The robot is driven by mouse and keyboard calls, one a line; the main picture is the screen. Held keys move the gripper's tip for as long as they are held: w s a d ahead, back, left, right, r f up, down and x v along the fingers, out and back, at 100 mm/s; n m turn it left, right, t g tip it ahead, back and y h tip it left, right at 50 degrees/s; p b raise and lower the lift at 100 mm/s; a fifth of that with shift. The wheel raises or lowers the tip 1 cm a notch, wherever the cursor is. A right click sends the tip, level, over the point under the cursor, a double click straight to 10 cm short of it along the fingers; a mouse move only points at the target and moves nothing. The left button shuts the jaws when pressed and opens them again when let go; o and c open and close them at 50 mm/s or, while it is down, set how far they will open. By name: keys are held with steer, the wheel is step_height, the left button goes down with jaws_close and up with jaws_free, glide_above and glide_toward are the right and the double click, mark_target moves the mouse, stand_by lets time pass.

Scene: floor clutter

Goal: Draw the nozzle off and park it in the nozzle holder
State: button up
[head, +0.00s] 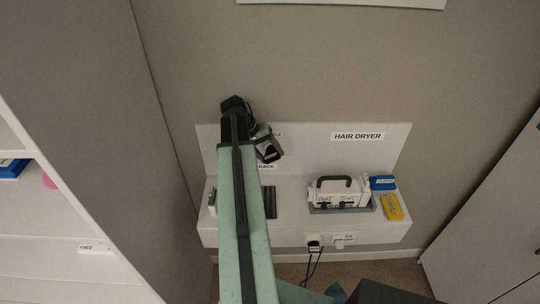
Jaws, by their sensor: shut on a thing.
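My gripper (266,143) is at the end of my raised pale-green arm, in front of the white back panel in the head view. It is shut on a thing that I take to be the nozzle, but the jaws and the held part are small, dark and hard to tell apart. A white device with a dark handle (338,190) sits in a grey cradle under the "HAIR DRYER" sign (358,136), to the right of my gripper. The nozzle holder cannot be made out clearly; my arm covers part of the shelf and of a sign ending in "RACK" (266,167).
A blue box (383,182) and a yellow box (391,206) lie right of the device. Dark slotted bars (270,202) lie just right of my arm, and a small green-and-white item (212,200) is left. A black plug (314,243) with a cord is on the shelf's front.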

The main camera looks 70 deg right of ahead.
steer(key=shift+w+d, duration=0.1)
steer(key=shift+d, duration=0.25)
steer(key=o, duration=1.4)
steer(key=shift+r, duration=0.1)
steer(key=p+v, duration=0.6)
steer(key=v, duration=0.1)
steer(key=shift+w+r+p, duration=0.15)
steer(key=shift+r+p, duration=0.05)
steer(key=shift+p, duration=0.15)
